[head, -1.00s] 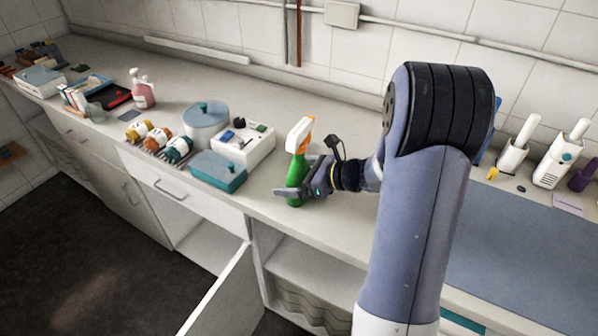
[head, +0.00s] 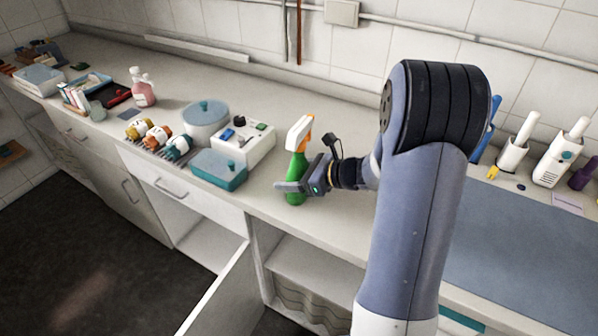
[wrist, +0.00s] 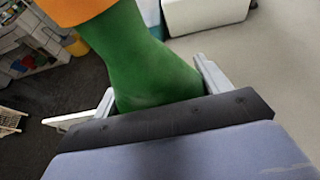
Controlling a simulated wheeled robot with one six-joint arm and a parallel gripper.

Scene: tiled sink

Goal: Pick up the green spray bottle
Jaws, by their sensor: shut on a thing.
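The green spray bottle (head: 297,168) has a white and orange spray head and stands roughly upright near the front edge of the counter. My gripper (head: 290,187) is shut around its lower body from the right. In the wrist view the green body of the bottle (wrist: 150,65) fills the space between my two fingers (wrist: 157,88), with an orange part at the top. Whether the bottle's base touches the counter cannot be told.
A white box (head: 246,148), a teal-lidded container (head: 219,170) and a round lidded pot (head: 205,116) stand left of the bottle. A pink bottle (head: 143,92) is farther left. A cabinet door (head: 222,292) hangs open below. The counter behind the bottle is clear.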

